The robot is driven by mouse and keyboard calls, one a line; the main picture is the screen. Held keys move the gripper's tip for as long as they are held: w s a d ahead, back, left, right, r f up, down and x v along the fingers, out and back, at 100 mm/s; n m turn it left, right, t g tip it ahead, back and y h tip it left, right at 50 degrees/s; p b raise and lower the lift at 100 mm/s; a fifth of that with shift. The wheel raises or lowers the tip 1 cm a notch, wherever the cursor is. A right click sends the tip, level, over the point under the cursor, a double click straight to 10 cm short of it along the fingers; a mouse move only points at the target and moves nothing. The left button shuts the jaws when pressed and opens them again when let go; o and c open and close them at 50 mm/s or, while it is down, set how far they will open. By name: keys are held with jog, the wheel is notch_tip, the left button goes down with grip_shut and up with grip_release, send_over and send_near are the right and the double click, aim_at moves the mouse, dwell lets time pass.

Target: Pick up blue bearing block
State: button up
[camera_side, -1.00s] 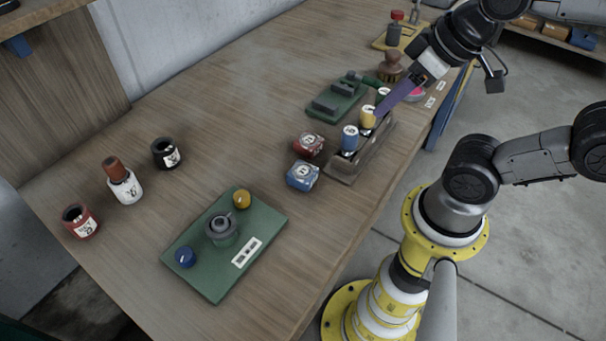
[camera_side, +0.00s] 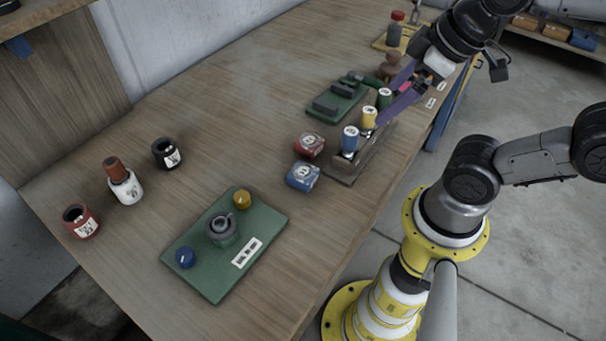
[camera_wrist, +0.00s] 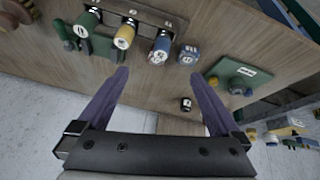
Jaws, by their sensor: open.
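The blue bearing block (camera_side: 303,176) is a small blue block with a white, marked top. It lies on the wooden table beside the near end of the wooden rack, next to a red block (camera_side: 309,145). A blue block, which appears to be the same one, shows in the wrist view (camera_wrist: 188,54) beside a blue-topped piece. My gripper (camera_side: 391,101) has two purple fingers, spread open and empty. It is over the far end of the rack, up and right of the blue block and apart from it. The wrist view shows the gap between the fingertips (camera_wrist: 160,76) clear.
The rack (camera_side: 345,172) holds upright blue (camera_side: 349,139), yellow (camera_side: 368,117) and green (camera_side: 384,98) pieces near my fingers. A green fixture (camera_side: 325,113) stands behind it. A green plate (camera_side: 207,283) with parts lies at the front. The table between plate and blocks is clear.

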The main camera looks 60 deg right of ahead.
jog(key=w+r+n, duration=0.2)
jog(key=w+n, duration=0.1)
jog(key=n, duration=0.2)
jog(key=n+g+h, duration=0.1)
jog(key=n+g, duration=0.3)
jog(key=n, duration=0.6)
send_over(303, 171)
jog(key=s+d, duration=0.1)
jog(key=d, duration=0.1)
jog(key=f, duration=0.2)
jog(key=w+a+f+n+g, duration=0.1)
jog(key=a+f+n, duration=0.1)
jog(key=a+f, duration=0.25)
jog(key=shift+h, duration=0.4)
jog(key=f, duration=0.4)
jog(key=d+f, duration=0.1)
jog(key=f, duration=0.3)
jog(key=d+f, duration=0.1)
jog(key=f, duration=0.4)
jog(key=shift+d, duration=0.1)
grip_shut()
